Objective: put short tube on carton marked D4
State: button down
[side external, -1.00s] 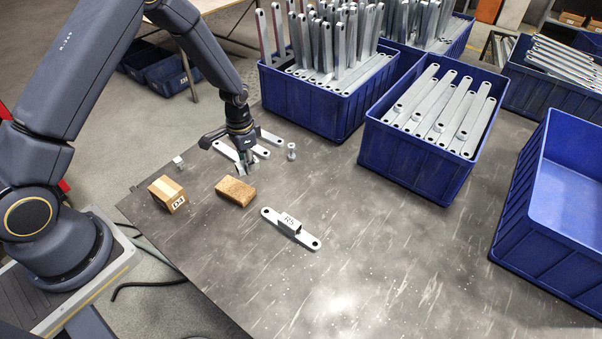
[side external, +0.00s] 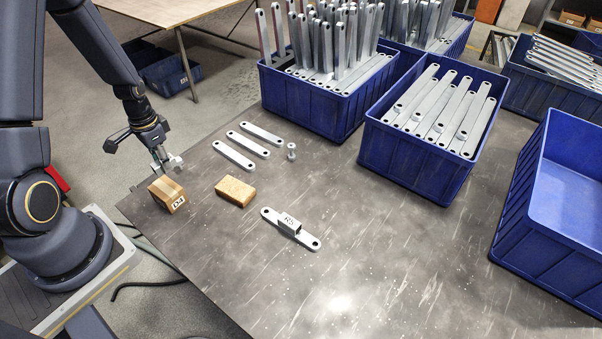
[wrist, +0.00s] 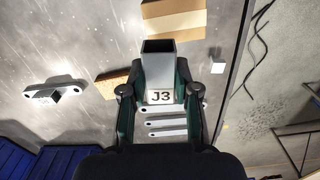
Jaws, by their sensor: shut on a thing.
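My gripper (side external: 163,163) is shut on a short grey square tube marked J3 (wrist: 158,66), held between the two fingers in the wrist view. In the side view the held tube is small and hard to make out. The carton marked D4 (side external: 163,190) is a brown box with a paler tape band, near the table's left edge. My gripper is above and just behind it. The carton also shows at the top of the wrist view (wrist: 185,20), beyond the tube's open end. I cannot tell whether tube and carton touch.
A brown block (side external: 235,191) lies right of the carton. A flat bracket (side external: 307,240) carries a tube marked R5 (side external: 289,223). Several flat brackets (side external: 234,155) and a small upright metal part (side external: 291,151) lie behind. Blue bins (side external: 420,170) stand right.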

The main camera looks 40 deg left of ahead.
aim_at(165, 187)
jog(key=shift+n, duration=0.6)
jog(key=f, duration=0.2)
jog(key=s+a+f, duration=0.1)
jog(key=f, duration=0.2)
jog(key=s+a+f, duration=0.1)
jog(key=f, duration=0.1)
jog(key=shift+a+f, duration=0.25)
jog(key=shift+f, duration=0.15)
jog(key=shift+f, duration=0.15)
jog(key=c, duration=0.9)
grip_release()
jog(key=shift+o, duration=0.2)
